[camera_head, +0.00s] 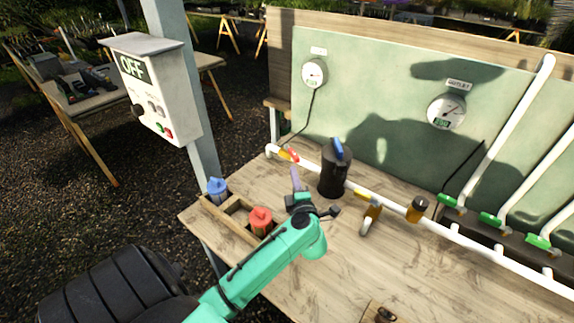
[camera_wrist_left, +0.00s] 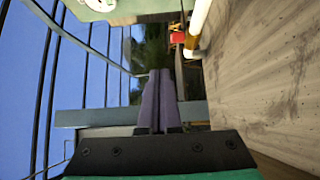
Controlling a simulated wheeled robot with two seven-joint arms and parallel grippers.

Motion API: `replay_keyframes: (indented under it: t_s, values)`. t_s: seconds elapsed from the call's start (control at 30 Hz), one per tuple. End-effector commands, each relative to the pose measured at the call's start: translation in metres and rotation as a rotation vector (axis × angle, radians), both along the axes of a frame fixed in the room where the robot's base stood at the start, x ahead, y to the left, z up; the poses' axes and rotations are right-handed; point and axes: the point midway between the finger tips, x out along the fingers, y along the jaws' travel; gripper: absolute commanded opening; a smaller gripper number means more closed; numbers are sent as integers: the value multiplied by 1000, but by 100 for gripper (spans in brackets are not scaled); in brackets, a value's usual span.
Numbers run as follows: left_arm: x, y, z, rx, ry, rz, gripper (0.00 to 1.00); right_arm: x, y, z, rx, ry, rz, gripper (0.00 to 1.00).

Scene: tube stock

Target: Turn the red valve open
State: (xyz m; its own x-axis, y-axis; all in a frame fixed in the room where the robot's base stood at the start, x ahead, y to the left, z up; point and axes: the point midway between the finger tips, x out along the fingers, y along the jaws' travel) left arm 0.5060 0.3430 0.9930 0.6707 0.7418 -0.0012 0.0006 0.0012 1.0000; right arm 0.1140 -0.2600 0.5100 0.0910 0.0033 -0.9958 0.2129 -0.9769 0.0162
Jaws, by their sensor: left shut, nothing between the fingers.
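The red valve (camera_head: 289,154) is a small red handle on a yellow fitting, near the left end of the white pipe (camera_head: 352,187). It also shows in the wrist view (camera_wrist_left: 177,38), to the upper right of the fingertips. My left gripper (camera_head: 294,170) has purple fingers and points at the pipe just on the near side of the valve. The fingers (camera_wrist_left: 159,73) are together and empty. They look close to the valve, but I cannot tell whether they touch it. My right gripper is not in view.
A black canister with a blue top (camera_head: 335,170) stands right of the fingers. A wooden holder (camera_head: 233,212) has blue (camera_head: 217,189) and red (camera_head: 260,220) cartridges. Two gauges (camera_head: 314,73) (camera_head: 446,112) hang on the green panel. A box (camera_head: 157,90) reads OFF. The front-right table is mostly clear.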

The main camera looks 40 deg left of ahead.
Motion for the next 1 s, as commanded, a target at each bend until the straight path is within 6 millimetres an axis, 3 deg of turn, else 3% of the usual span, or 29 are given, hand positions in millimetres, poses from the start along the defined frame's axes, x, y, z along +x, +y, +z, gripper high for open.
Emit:
replay_keyframes:
  t_s: [0.03,0.17,0.37,0.8,1.0]
  values:
    - [0,0,-19,0,0,0,0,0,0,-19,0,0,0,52]
    - [0,0,-35,1,-1,0,0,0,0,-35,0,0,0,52]
    - [8,8,-30,4,-1,0,0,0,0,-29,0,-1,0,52]
    - [62,68,-31,3,-1,0,0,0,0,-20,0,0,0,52]
    - [68,75,-32,1,1,-1,0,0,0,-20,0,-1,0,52]
